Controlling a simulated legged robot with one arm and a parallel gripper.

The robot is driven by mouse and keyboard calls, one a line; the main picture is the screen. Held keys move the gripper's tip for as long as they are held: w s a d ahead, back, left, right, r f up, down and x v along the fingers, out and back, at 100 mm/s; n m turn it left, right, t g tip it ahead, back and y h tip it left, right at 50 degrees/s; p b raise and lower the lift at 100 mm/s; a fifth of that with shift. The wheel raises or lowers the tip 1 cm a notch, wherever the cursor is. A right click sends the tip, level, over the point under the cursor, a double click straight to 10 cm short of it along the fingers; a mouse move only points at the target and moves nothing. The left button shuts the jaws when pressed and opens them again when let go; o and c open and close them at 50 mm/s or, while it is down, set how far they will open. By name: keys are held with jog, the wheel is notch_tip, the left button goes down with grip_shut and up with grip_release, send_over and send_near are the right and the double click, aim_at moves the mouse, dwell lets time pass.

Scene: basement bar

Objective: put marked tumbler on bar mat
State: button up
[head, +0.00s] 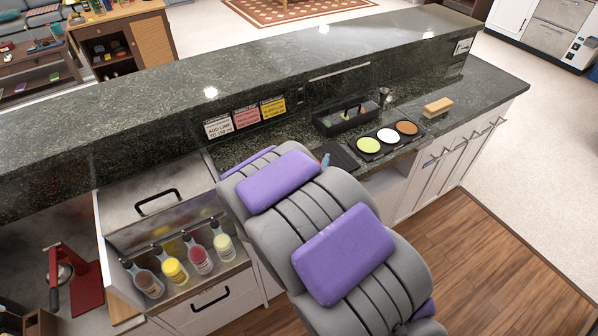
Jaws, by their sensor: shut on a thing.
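My grey arm with purple pads fills the middle of the head view and covers part of the counter. My gripper is hidden behind it, so I cannot see its jaws or anything in them. A dark, ribbed mat (343,154), probably the bar mat, lies on the lower counter just right of my arm; its left part is hidden. A small blue piece (325,160) shows at the arm's edge beside the mat; I cannot tell what it belongs to. I cannot make out the marked tumbler.
Right of the mat are a tray with three coloured discs (391,138), a black caddy (345,117), a metal jigger (384,96) and a wooden brush (437,107). A raised ledge (250,75) runs behind. Several bottles (174,270) stand in a rack at left, near a red press (85,285).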

jog(key=s+a+f+p, duration=0.1)
jog(key=s+a+f, duration=0.4)
jog(key=s+a, duration=0.1)
jog(key=shift+s+a, duration=0.15)
jog(key=shift+a, duration=0.1)
jog(key=x, duration=0.5)
jog(key=a+b+x, duration=0.1)
jog(key=x, duration=0.4)
jog(key=b+x, duration=0.1)
jog(key=x, duration=0.5)
jog(key=shift+a+r, duration=0.25)
jog(key=shift+r, duration=0.15)
jog(key=shift+c, duration=1)
jog(key=shift+f+b, duration=0.85)
jog(key=shift+f, duration=0.9)
jog(key=o, duration=1.9)
jog(key=shift+c, duration=0.2)
jog(key=p+v, duration=0.2)
jog(key=v, duration=0.9)
jog(key=shift+s, duration=0.35)
jog(key=shift+w+r, duration=0.1)
jog(key=shift+r, duration=0.05)
